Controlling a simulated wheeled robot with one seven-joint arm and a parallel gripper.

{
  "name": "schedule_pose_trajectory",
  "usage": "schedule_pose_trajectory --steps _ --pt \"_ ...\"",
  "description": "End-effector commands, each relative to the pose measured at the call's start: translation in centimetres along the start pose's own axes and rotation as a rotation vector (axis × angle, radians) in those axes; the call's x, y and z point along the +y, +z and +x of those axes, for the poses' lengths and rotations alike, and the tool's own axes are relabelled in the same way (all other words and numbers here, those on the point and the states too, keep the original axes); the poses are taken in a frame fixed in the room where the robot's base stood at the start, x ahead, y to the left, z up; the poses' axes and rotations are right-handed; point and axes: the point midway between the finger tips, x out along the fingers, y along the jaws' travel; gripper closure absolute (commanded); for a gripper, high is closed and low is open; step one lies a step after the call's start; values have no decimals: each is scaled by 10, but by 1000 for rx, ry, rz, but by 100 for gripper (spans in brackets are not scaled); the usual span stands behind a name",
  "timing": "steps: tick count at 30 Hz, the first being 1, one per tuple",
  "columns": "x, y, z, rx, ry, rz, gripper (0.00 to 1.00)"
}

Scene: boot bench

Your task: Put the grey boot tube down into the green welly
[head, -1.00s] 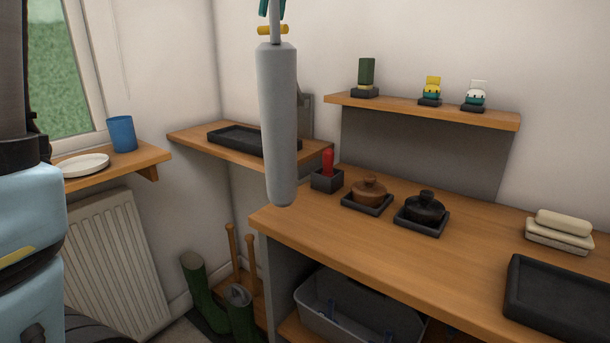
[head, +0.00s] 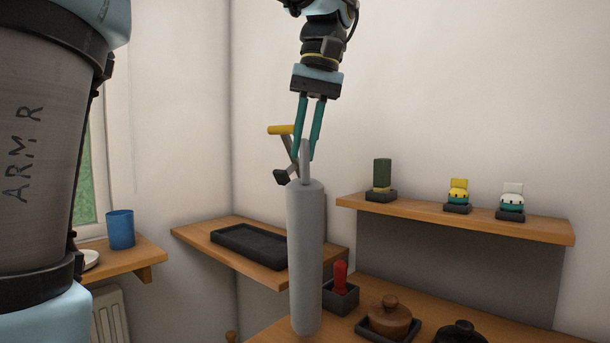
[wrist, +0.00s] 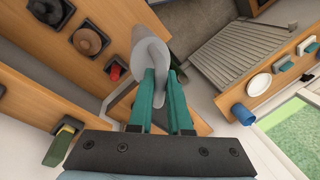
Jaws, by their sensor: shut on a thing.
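The grey boot tube (head: 306,258) hangs upright in the head view, its lower end in front of the bench edge. My gripper (head: 307,154) points down and is shut on the narrow tab at the tube's top. In the wrist view, the gripper (wrist: 161,75) holds the grey tube (wrist: 150,52) between its teal fingers. The green welly is out of the head view now. A small dark green patch beside the tube in the wrist view is too hidden to tell.
A yellow-handled lever (head: 281,130) is by the wall behind the gripper. A black tray (head: 248,245) lies on the left shelf. A red item (head: 340,273) in a holder and a brown lidded pot (head: 389,314) stand on the bench. A blue cup (head: 120,229) is at left.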

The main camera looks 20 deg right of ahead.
Motion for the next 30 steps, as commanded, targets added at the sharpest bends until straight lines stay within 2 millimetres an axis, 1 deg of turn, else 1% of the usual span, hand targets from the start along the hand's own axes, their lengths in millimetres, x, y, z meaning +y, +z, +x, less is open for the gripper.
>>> schedule_pose_trajectory --steps 3,6,8,20,21,28,30 --pt "2 1 17 -3 -2 0 100" --pt "6 1 31 -3 -1 0 100" --pt "6 1 36 -2 -1 -1 100" --pt "8 0 42 -1 0 -1 100" --pt "8 0 42 -1 0 -1 81" --pt "8 0 42 -1 0 -1 55" --pt "8 0 42 -1 0 0 53"
